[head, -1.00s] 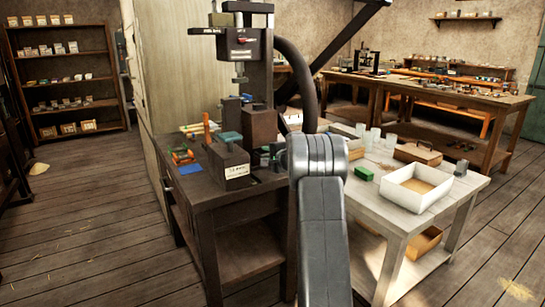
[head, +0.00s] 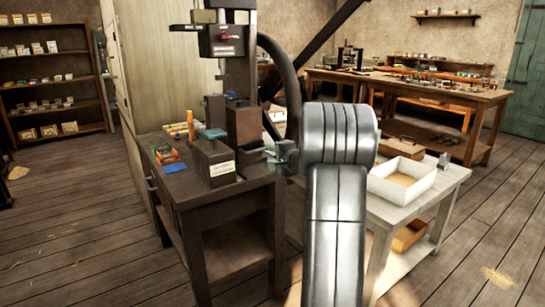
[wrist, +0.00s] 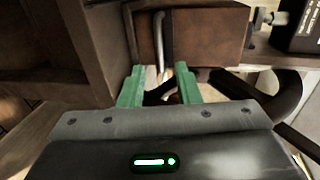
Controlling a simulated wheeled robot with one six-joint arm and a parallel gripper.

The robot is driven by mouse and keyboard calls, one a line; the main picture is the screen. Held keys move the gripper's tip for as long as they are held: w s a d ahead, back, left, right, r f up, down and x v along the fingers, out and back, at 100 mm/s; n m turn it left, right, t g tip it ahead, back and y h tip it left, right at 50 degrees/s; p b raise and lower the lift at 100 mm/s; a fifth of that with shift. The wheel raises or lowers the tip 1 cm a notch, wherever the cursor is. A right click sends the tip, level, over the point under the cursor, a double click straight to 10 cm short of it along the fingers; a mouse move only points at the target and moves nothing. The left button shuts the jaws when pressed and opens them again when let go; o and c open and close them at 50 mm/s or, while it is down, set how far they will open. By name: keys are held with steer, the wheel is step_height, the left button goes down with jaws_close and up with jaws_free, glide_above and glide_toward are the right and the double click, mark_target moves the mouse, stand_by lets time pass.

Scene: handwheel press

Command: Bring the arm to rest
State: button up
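My gripper shows in the wrist view (wrist: 160,90), with two green fingers apart and nothing seen between them. A brown wooden panel with a grey metal bar (wrist: 160,42) lies just beyond the fingertips; I cannot tell whether they touch. In the head view my grey arm rises in front, between the dark press bench and the white table. The hand end is mostly hidden behind the arm, near the bench's right edge. The dark press (head: 237,75) stands on the bench (head: 205,195), left of my arm.
The white table (head: 425,190) on the right holds a white open box (head: 402,180). A wooden workbench (head: 440,95) stands behind it. A shelf (head: 50,82) is at the far left.

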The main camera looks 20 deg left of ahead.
mark_target(254, 151)
steer(key=shift+w+a, duration=0.1)
stand_by(0.3)
steer(key=p+x, duration=0.1)
steer(key=x, duration=1.2)
steer(key=shift+w+a, duration=0.15)
